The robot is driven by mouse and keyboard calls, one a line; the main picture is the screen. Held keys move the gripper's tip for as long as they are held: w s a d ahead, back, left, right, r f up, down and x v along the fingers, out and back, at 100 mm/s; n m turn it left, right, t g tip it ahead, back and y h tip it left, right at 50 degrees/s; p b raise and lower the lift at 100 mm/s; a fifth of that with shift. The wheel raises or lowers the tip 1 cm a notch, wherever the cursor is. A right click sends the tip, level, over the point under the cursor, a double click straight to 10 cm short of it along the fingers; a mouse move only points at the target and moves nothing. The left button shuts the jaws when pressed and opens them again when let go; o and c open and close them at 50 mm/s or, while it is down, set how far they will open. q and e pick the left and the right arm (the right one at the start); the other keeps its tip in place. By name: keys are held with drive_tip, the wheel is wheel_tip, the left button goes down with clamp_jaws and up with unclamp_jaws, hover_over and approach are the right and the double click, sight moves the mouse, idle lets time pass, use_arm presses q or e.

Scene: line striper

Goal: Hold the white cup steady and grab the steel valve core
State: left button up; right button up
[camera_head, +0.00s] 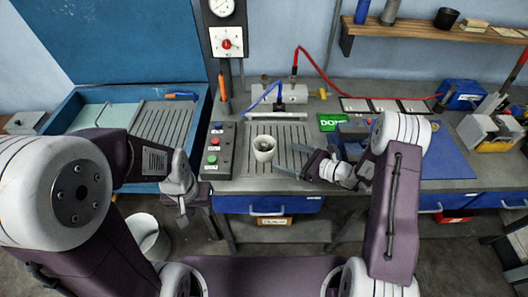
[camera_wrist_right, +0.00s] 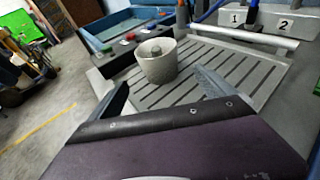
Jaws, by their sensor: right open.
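The white cup (camera_head: 264,149) stands upright on the slotted grey tray (camera_head: 291,133) at the middle of the bench. It also shows in the right wrist view (camera_wrist_right: 157,68). The steel valve core (camera_wrist_right: 156,50) seems to be the small grey piece standing inside the cup, its top at the rim; its lower part is hidden. My right gripper (camera_head: 290,163) is open and empty, just right of the cup. In the right wrist view its two fingers point toward the cup, which is beyond the tips. My left gripper (camera_head: 183,211) hangs in front of the bench edge, left of the cup, apart from everything.
A button box (camera_head: 219,150) stands left of the tray. A numbered manifold block (camera_head: 280,94) with blue and red hoses is behind it. A bucket (camera_head: 149,238) stands on the floor.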

sight(273, 154)
drive_tip(key=b+x, duration=0.3)
drive_tip(key=x, duration=0.5)
drive_tip(key=shift+a+f, duration=0.15)
drive_tip(key=shift+f, duration=0.1)
drive_tip(key=shift+w+a+b, duration=0.4)
drive_tip(key=shift+a, duration=0.2)
drive_tip(key=shift+c, duration=0.3)
